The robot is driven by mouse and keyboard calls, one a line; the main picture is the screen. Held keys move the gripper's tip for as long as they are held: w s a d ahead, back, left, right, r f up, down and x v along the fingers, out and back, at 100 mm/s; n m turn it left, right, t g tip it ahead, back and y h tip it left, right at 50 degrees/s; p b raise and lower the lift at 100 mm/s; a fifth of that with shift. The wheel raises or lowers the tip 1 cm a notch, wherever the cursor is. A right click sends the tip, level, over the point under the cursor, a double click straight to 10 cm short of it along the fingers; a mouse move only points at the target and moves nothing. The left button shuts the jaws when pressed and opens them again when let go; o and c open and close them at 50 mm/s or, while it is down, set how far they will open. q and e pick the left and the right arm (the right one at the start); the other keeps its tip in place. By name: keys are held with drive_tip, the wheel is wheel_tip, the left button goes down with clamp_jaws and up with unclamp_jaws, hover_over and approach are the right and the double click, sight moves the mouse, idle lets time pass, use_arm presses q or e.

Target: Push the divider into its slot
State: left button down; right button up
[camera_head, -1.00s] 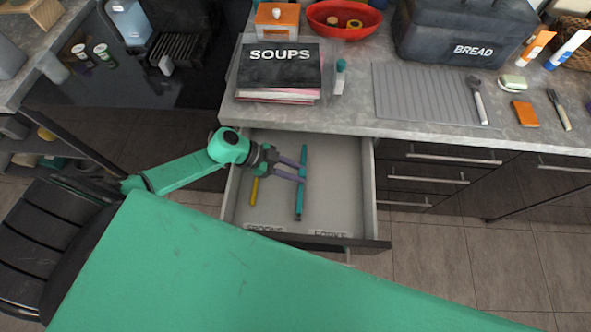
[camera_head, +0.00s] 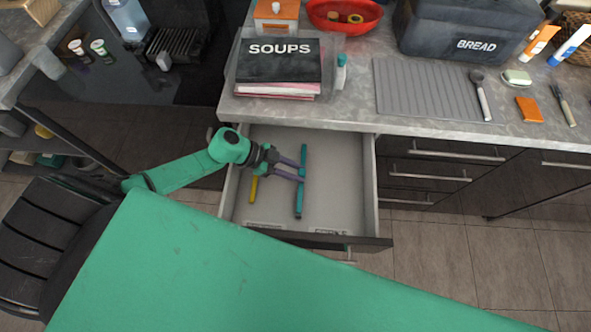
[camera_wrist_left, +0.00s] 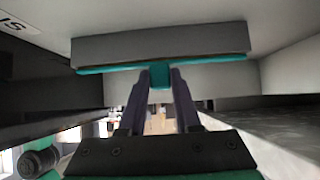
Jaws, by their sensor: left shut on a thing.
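The divider (camera_head: 299,204) is a long teal-topped strip in the open drawer (camera_head: 343,185), running from near its back toward its front. My left gripper (camera_head: 302,173) reaches in from the left and is shut on the divider near its middle. In the left wrist view, the fingers (camera_wrist_left: 160,82) close on a teal tab at the middle of the divider (camera_wrist_left: 160,44), whose grey body crosses the view. I cannot tell from these views how deep the divider sits or where its slot is. My right gripper is not in view.
A yellow object (camera_head: 254,187) lies in the drawer left of the divider. Labels lie near the drawer's front. The countertop (camera_head: 350,112) overhangs the drawer's back and holds a SOUPS book (camera_head: 280,68) and a ridged grey mat (camera_head: 425,90). The drawer's right half is empty.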

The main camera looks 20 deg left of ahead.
use_arm(q)
drive_tip(key=shift+f, duration=0.15)
idle(0.5)
drive_tip(key=c, duration=0.5)
unclamp_jaws()
wheel_tip(320, 180, up, 20)
drive_tip(key=shift+p, duration=0.35)
drive_tip(key=shift+a, duration=0.1)
